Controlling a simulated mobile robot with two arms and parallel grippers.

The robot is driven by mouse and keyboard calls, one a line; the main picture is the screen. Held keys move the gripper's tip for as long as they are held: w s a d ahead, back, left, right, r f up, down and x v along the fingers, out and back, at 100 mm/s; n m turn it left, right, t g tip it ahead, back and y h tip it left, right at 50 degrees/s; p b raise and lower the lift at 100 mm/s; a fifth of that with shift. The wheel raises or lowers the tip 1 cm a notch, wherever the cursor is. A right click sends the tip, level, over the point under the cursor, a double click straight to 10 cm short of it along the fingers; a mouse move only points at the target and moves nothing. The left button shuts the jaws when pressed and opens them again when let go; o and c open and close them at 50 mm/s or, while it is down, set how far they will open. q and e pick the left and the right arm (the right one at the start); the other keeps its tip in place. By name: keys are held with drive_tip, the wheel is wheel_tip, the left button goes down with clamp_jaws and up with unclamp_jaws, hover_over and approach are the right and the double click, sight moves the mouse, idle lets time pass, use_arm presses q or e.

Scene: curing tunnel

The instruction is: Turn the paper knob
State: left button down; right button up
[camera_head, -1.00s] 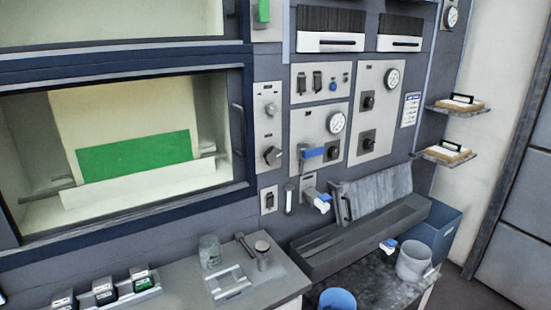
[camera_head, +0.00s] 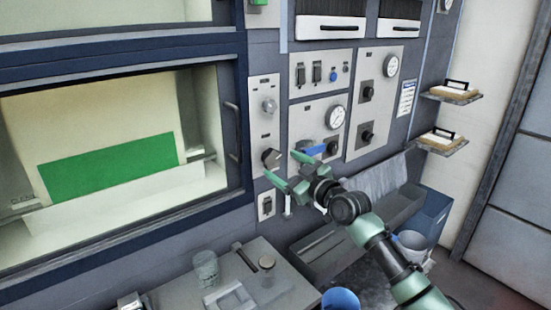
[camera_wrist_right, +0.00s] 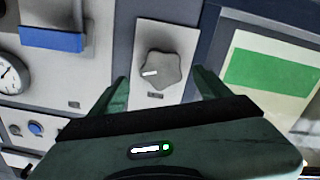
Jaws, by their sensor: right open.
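A grey lobed knob (camera_wrist_right: 165,70) with a white pointer mark sits on a pale plate and is central in the right wrist view. In the head view this looks like the lower, darker knob (camera_head: 271,157) on the narrow plate left of the gauge. Its label is too small to read. My right gripper (camera_head: 286,168) is open and empty, just in front of the wall panel by this knob. In the wrist view its two fingers (camera_wrist_right: 163,92) stand either side of the knob, which looks ungripped. My left gripper is out of view.
A second, lighter knob (camera_head: 269,106) sits above on the same plate. A blue-handled lever (camera_head: 317,150) and a round gauge (camera_head: 334,117) are close to the right. A window (camera_head: 110,165) with a green sheet is left. A counter (camera_head: 285,285) with a glass jar (camera_head: 206,268) lies below.

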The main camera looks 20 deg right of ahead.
sight(274, 161)
drive_tip(key=x, duration=0.3)
drive_tip(key=shift+w+a+f, duration=0.1)
drive_tip(key=shift+f, duration=0.05)
drive_tip(key=shift+w+a, duration=0.15)
drive_tip(key=shift+w, duration=0.3)
drive_tip(key=c, duration=1.4)
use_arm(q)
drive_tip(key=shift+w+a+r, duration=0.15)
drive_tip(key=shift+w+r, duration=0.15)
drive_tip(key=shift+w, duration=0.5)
use_arm(e)
drive_tip(key=shift+f+m, duration=0.1)
drive_tip(key=shift+m, duration=0.2)
